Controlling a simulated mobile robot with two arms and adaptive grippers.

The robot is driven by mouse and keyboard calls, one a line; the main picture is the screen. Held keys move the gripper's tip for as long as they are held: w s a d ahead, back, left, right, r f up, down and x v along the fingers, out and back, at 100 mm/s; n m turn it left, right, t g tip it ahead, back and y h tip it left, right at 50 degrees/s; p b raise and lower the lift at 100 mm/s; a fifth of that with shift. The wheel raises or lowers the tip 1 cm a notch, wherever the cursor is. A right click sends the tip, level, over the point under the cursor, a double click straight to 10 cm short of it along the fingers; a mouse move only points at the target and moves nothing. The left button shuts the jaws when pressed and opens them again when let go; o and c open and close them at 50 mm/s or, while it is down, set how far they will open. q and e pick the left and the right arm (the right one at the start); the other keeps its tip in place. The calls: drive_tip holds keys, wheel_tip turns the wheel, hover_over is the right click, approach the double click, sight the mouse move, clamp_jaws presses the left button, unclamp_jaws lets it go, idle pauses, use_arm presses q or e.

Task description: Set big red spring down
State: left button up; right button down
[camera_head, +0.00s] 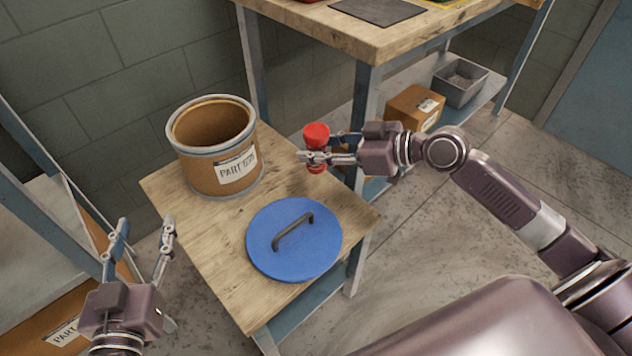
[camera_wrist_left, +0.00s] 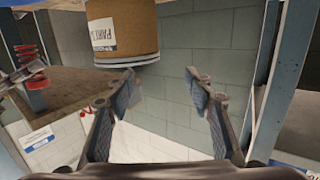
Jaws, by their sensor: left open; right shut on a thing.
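The big red spring (camera_head: 316,135) is held upright in my right gripper (camera_head: 308,157), which is shut around its middle. Red shows above and below the fingers. The spring is at the far right part of the small wooden table (camera_head: 205,235), to the right of the drum. The left wrist view shows its red coils (camera_wrist_left: 37,80) at the left edge; whether its bottom touches the table I cannot tell. My left gripper (camera_head: 146,222) is open and empty, left of the table; its spread fingers also show in the left wrist view (camera_wrist_left: 161,75).
A brown labelled drum (camera_head: 222,178), open at the top, stands at the table's back left. A blue lid (camera_head: 294,255) with a dark handle lies at the front right. A taller workbench (camera_head: 400,40) stands behind, with a cardboard box (camera_head: 408,105) and grey bin (camera_head: 460,82) on its lower shelf.

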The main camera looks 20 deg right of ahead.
wheel_tip(320, 180, down, 6)
drive_tip(key=shift+b, duration=0.9)
wheel_tip(320, 180, down, 3)
drive_tip(key=shift+f+b, duration=0.2)
drive_tip(key=shift+b, duration=0.45)
use_arm(q)
drive_tip(key=s+r+t+h, duration=0.3)
drive_tip(key=r+t, duration=0.6)
drive_tip(key=r, duration=0.7)
drive_tip(key=shift+s+d+r, duration=0.25)
drive_tip(key=shift+s+d, duration=0.2)
drive_tip(key=shift+s, duration=0.45)
drive_tip(key=shift+s+a+r+h, duration=0.1)
drive_tip(key=shift+s+r+h, duration=0.15)
drive_tip(key=shift+s+h, duration=0.05)
use_arm(e)
drive_tip(key=shift+f, duration=0.1)
use_arm(q)
drive_tip(key=shift+s+r, duration=0.1)
drive_tip(key=shift+r, duration=0.05)
use_arm(e)
drive_tip(key=c, duration=1.5)
unclamp_jaws()
